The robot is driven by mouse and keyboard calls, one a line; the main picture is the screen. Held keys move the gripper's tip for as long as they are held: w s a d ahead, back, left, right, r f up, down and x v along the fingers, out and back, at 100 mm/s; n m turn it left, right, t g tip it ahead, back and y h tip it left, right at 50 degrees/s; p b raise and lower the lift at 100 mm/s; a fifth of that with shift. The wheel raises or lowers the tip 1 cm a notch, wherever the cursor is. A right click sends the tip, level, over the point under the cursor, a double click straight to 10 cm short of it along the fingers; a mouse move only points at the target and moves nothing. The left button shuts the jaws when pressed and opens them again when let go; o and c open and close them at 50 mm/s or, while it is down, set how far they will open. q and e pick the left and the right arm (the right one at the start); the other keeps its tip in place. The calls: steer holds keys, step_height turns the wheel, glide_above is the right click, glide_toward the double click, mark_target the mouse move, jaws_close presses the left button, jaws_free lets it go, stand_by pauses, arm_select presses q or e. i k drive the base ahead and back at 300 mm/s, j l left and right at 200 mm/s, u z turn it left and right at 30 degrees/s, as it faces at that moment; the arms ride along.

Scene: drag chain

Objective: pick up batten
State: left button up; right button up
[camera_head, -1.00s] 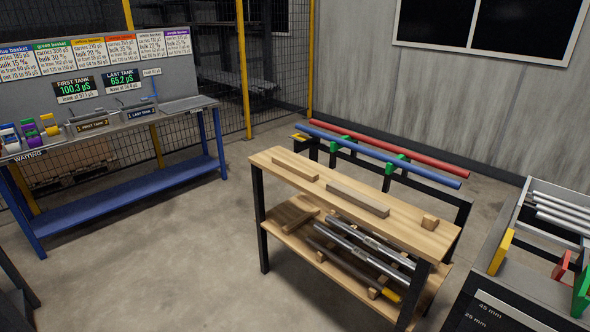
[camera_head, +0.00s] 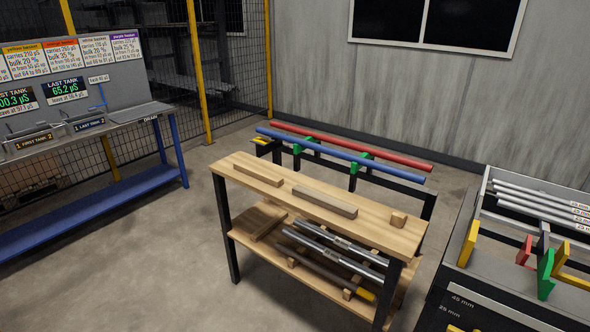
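Two wooden pieces that look like battens lie flat on the top of a wooden two-level bench. One paler batten (camera_head: 258,175) is at the left end of the top. A longer, greyer batten (camera_head: 325,202) lies near the middle. A small wooden block (camera_head: 398,219) sits near the right end. I cannot tell which piece the task means. Neither of my grippers is in view.
The wooden bench (camera_head: 228,168) has metal bars (camera_head: 335,246) on its lower shelf. Behind it a rack carries a blue pipe (camera_head: 340,154) and a red pipe (camera_head: 350,145). A rod rack (camera_head: 468,205) stands right, a blue-legged tank table (camera_head: 176,150) left. Floor between is clear.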

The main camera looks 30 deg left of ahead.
mark_target(272, 179)
steer(key=i+j+z, duration=0.25)
steer(key=j, duration=0.35)
steer(key=j+z, duration=0.2)
steer(key=j, duration=0.4)
steer(key=j+z, duration=0.25)
steer(key=j, duration=0.35)
steer(key=i, duration=0.05)
